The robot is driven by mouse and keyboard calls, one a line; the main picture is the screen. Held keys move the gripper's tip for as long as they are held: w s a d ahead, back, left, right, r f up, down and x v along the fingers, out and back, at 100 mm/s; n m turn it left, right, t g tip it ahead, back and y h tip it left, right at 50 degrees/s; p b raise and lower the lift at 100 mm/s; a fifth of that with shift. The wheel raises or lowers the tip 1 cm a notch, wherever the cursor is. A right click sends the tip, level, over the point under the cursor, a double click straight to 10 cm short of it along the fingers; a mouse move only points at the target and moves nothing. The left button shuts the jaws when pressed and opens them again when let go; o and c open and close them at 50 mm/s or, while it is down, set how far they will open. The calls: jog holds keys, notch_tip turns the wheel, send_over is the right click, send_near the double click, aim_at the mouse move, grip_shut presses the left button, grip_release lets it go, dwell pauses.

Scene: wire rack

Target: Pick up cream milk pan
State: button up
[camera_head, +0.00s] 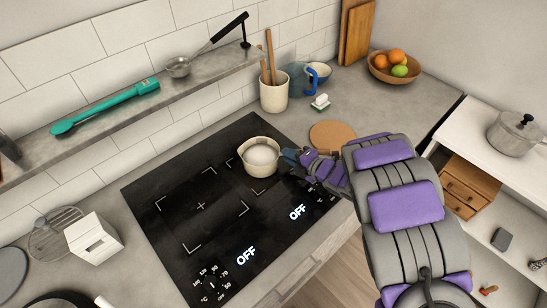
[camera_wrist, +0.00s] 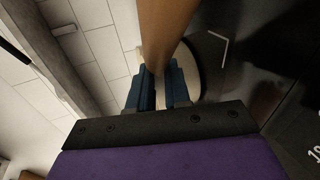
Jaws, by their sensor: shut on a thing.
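The cream milk pan (camera_head: 258,170) is at the back right of the black cooktop, with pale contents showing inside it. My gripper (camera_head: 291,157) is at the pan's right side, shut on its handle, which is mostly hidden in the head view. In the wrist view a brown handle (camera_wrist: 167,30) runs between the blue fingers of my gripper (camera_wrist: 160,85), and part of the cream pan (camera_wrist: 186,78) shows behind them. I cannot tell whether the pan's base touches the cooktop.
The black cooktop (camera_head: 185,235) lies beneath. A round wooden board (camera_head: 333,133), a utensil crock (camera_head: 273,95), a blue jug (camera_head: 303,80) and a fruit bowl (camera_head: 394,67) stand behind. A shelf (camera_head: 110,112) runs along the wall. The cooktop's front left is clear.

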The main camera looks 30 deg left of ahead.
grip_shut()
jog(key=shift+a, duration=0.1)
jog(key=shift+s+f, duration=0.1)
jog(key=shift+f, duration=0.05)
dwell(0.5)
dwell(0.5)
